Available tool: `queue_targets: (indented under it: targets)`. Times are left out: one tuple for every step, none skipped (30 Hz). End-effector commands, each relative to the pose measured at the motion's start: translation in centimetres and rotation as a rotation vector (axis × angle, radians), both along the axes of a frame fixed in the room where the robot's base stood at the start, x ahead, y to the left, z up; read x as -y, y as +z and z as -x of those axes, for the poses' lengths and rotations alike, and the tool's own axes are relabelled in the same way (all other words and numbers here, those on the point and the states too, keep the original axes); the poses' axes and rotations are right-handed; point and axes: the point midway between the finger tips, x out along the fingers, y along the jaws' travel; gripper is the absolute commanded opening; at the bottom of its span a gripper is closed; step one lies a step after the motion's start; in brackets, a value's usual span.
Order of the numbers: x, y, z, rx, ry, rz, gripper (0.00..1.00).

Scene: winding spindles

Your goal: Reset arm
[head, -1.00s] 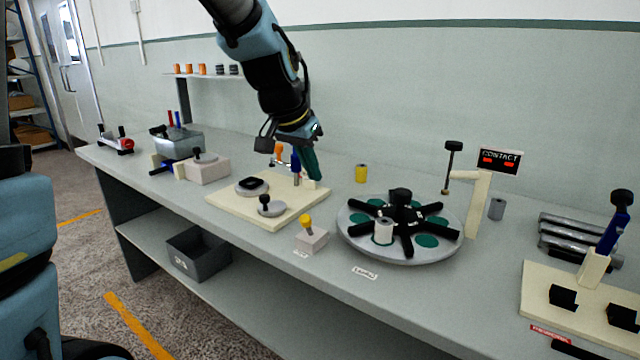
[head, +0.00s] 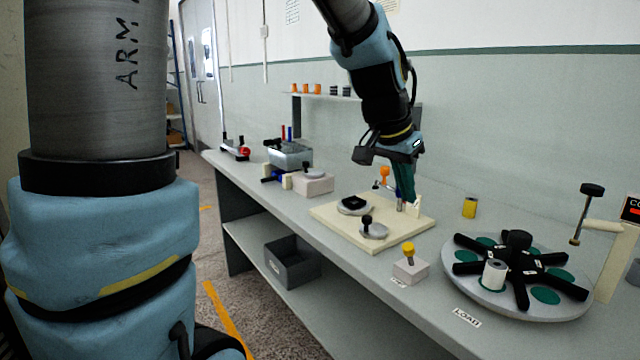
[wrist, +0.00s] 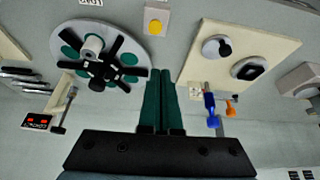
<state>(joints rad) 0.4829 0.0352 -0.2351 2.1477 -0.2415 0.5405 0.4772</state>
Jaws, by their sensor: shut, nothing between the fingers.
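My gripper (head: 411,203) hangs from my arm above the back right of the cream board in the head view. Its two green fingers point down and are pressed together with nothing between them. In the wrist view the gripper (wrist: 163,72) shows its fingers side by side, pointing between the round turntable (wrist: 62,50) and the cream board (wrist: 277,45). The head view also shows the cream board (head: 335,222) and the turntable (head: 460,290). Whether the fingertips touch the board cannot be told.
A small block with a yellow knob (head: 410,270) stands at the bench's front. A yellow cylinder (head: 470,207) stands behind. A grey bin (head: 292,262) sits on the lower shelf.

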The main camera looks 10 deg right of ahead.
Motion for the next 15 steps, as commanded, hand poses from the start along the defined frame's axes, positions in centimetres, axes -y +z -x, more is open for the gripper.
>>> queue_targets:
  targets:
    - [-2.0, -0.9, -0.7, -0.015, 0.053, -0.016, 0.0]
    - [-3.3, -1.6, -1.1, -0.025, 0.093, -0.025, 0.0]
    - [-5.4, -2.5, -1.5, -0.042, 0.152, -0.039, 0.0]
    - [-7.2, -3.3, -1.8, -0.057, 0.203, -0.053, 0.0]
    - [-9.0, -4.2, -2.0, -0.073, 0.258, -0.064, 0.0]
    - [-11.6, -5.3, -2.2, -0.094, 0.333, -0.081, 0.0]
    - [-13.5, -6.1, -2.2, -0.11, 0.39, -0.091, 0.0]
    - [-15.4, -6.9, -2.0, -0.127, 0.446, -0.103, 0.0]
    - [-17.8, -7.9, -1.7, -0.15, 0.517, -0.115, 0.0]
    - [-19.5, -8.5, -1.3, -0.165, 0.571, -0.125, 0.0]
    - [-21.1, -9.2, -0.9, -0.182, 0.621, -0.132, 0.0]
    - [-23.0, -10.0, -0.2, -0.201, 0.682, -0.143, 0.0]
    - [-24.2, -10.4, 0.3, -0.215, 0.724, -0.149, 0.0]
    - [-25.3, -10.9, 0.8, -0.226, 0.762, -0.154, 0.0]
    - [-26.5, -11.4, 1.4, -0.241, 0.805, -0.159, 0.0]
